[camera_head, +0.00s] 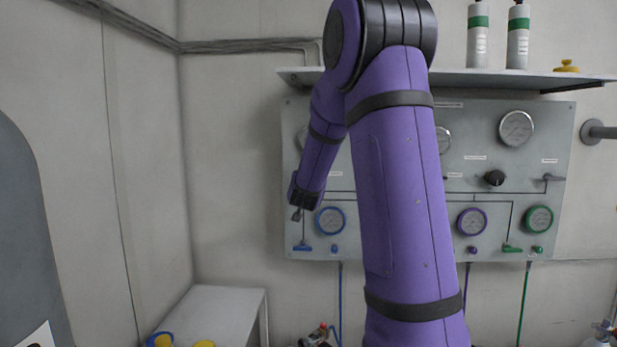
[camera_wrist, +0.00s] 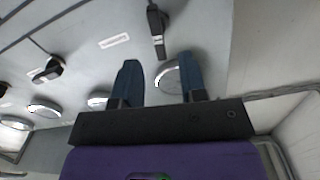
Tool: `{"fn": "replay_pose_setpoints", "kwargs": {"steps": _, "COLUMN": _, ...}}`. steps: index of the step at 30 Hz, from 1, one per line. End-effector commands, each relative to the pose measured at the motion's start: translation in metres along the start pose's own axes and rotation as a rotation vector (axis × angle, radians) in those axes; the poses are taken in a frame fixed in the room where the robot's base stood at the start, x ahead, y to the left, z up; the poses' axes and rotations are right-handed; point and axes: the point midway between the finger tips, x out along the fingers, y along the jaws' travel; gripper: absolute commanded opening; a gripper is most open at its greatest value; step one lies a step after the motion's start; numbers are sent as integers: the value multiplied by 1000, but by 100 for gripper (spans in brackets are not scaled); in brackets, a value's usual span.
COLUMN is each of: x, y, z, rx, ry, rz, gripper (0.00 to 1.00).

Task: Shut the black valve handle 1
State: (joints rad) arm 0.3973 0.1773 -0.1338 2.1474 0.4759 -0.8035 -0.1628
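My gripper (camera_wrist: 160,70) shows two dark blue fingers spread apart with nothing held between them. A black lever-like valve handle (camera_wrist: 157,32) sticks out of the grey panel just beyond the fingertips, in line with the gap, and appears apart from them. A second black handle or knob (camera_wrist: 48,72) is further left in the wrist view. I cannot read which one is numbered 1. In the head view my gripper (camera_head: 297,212) is at the panel's left side, low, and its fingers are hard to make out. My arm hides much of the panel's left half.
The grey panel (camera_head: 575,115) carries gauges, including a blue-rimmed one (camera_head: 330,221) and a green-rimmed one (camera_head: 539,219). A black knob (camera_head: 495,178) is on the right. A shelf (camera_head: 470,78) with bottles (camera_head: 518,40) juts out above. A white bench (camera_head: 215,310) stands lower left.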

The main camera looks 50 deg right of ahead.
Motion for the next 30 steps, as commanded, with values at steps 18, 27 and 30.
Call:
{"fn": "replay_pose_setpoints", "kwargs": {"steps": 18, "x": 63, "y": 0, "z": 0, "rx": 0, "ry": -1, "rz": -1, "gripper": 39}}
{"fn": "replay_pose_setpoints", "kwargs": {"steps": 27, "x": 63, "y": 0, "z": 0, "rx": 0, "ry": -1, "rz": -1, "gripper": 13}}
{"fn": "replay_pose_setpoints", "kwargs": {"steps": 30, "x": 63, "y": 0, "z": 0, "rx": 0, "ry": -1, "rz": -1, "gripper": 0}}
